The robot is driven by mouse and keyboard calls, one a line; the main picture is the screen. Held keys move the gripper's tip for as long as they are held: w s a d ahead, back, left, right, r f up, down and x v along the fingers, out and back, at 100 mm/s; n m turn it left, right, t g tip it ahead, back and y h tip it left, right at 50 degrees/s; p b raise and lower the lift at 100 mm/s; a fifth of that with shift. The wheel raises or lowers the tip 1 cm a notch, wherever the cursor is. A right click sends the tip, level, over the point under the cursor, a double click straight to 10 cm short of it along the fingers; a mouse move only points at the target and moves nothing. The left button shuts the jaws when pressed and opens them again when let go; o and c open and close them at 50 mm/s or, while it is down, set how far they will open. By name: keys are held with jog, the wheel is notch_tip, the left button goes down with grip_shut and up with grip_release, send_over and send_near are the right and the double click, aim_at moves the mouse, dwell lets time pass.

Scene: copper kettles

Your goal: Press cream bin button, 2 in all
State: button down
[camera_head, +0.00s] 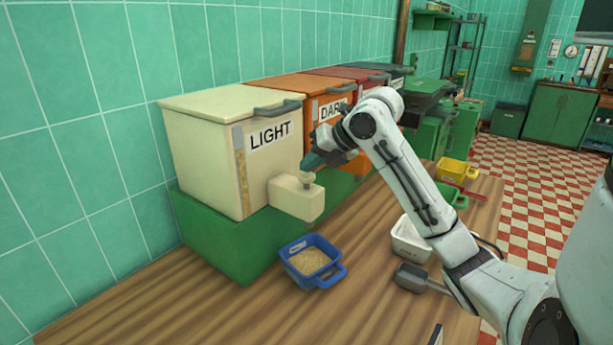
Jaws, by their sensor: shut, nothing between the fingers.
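The cream bin (205,150) labelled LIGHT stands on a green plinth against the tiled wall. A cream dispenser box (292,199) juts from its lower front, with a small round button (306,179) on top. My gripper (306,169) is shut and empty, its fingertips pointing down right at the button. Whether they touch it, or whether it is pushed in, I cannot tell. A blue scoop-like tray (300,272) with grainy tan contents sits on the counter below the dispenser.
An orange bin (297,85) labelled DARK and further bins stand in a row behind the cream one. A white container (409,240), a grey scoop (416,279), a green tray (452,195) and a yellow tray (455,170) lie on the wooden counter (150,310). The front left counter is clear.

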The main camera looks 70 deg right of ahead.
aim_at(311, 176)
jog(key=shift+f+b, duration=0.8)
jog(key=shift+f, duration=0.1)
dwell(0.6)
jog(key=shift+r, duration=0.1)
jog(key=shift+r+p, duration=0.75)
jog(key=shift+r, duration=0.5)
jog(key=shift+r, duration=0.1)
jog(key=shift+r+p, duration=1.35)
jog(key=shift+r, duration=1.1)
